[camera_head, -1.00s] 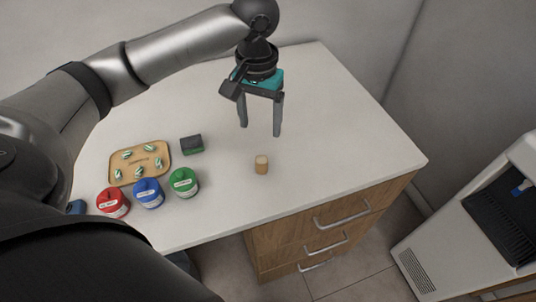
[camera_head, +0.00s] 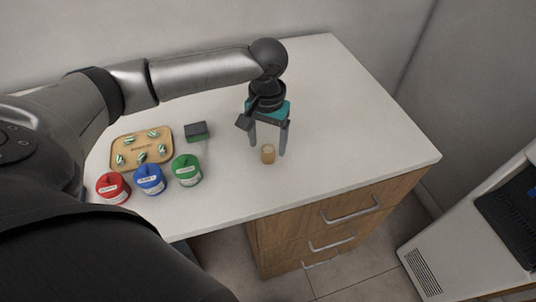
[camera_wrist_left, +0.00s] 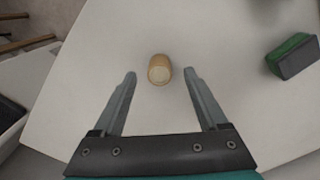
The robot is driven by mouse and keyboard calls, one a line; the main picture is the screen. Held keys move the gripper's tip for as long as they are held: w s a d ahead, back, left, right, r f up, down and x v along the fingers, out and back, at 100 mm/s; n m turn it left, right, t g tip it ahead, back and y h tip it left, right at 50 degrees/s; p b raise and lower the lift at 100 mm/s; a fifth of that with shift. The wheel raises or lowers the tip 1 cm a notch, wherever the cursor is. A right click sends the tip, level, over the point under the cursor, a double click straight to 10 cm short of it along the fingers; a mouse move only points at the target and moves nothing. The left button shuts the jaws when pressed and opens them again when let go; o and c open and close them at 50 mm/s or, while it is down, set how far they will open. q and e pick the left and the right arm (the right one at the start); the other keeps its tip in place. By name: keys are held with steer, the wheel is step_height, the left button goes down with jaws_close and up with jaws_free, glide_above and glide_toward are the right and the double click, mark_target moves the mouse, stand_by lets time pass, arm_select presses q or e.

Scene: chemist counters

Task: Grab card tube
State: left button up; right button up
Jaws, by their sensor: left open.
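The card tube (camera_head: 268,154) is a small tan cylinder standing on the white counter, towards its front edge. It also shows in the left wrist view (camera_wrist_left: 159,70), just beyond the fingertips and between their lines. My left gripper (camera_head: 268,148) is open and points down above the counter, with its fingertips close behind the tube in the head view. I cannot tell the exact height gap to the tube. My right gripper is not in view.
A green and dark block (camera_head: 197,131) lies left of the gripper. A tan tray (camera_head: 142,148) holds several small striped pieces. Red (camera_head: 112,187), blue (camera_head: 149,179) and green (camera_head: 187,169) lidded jars stand along the front left. The counter (camera_head: 350,140) right of the tube is clear.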

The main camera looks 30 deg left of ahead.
mark_target(268, 149)
arm_select(q)
step_height(268, 149, down, 3)
steer(key=shift+f+b, duration=0.15)
steer(key=shift+b, duration=0.2)
jaws_close()
stand_by(0.3)
